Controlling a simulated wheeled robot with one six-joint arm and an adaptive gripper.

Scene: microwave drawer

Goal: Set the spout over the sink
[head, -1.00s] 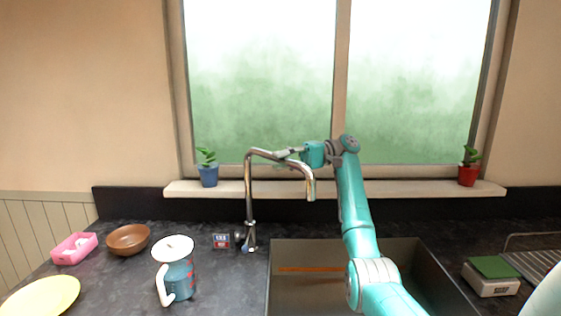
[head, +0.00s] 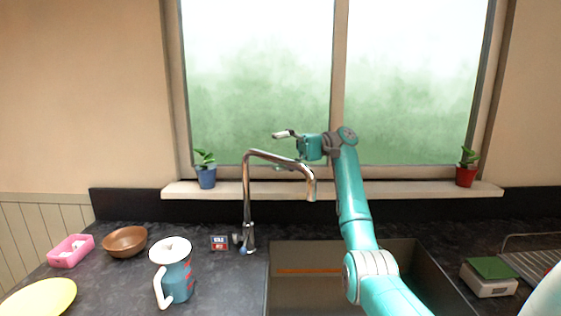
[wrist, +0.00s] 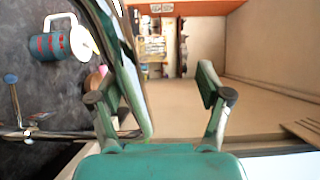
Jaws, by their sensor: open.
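The chrome faucet's spout (head: 280,159) rises from its base left of the sink and bends right. Its tip hangs in line with the left part of the sink (head: 400,262) in the head view. My gripper (head: 282,151) is open, pointing left at the height of the spout, with one finger above the tube and the other partly hidden behind it. In the wrist view the spout (wrist: 122,60) runs close beside the left finger of my open gripper (wrist: 160,100). Whether they touch is unclear.
A blue pitcher (head: 175,275) stands left of the faucet, near a brown bowl (head: 125,241), a pink tray (head: 71,250) and a yellow plate (head: 40,298). Potted plants (head: 206,176) stand on the sill.

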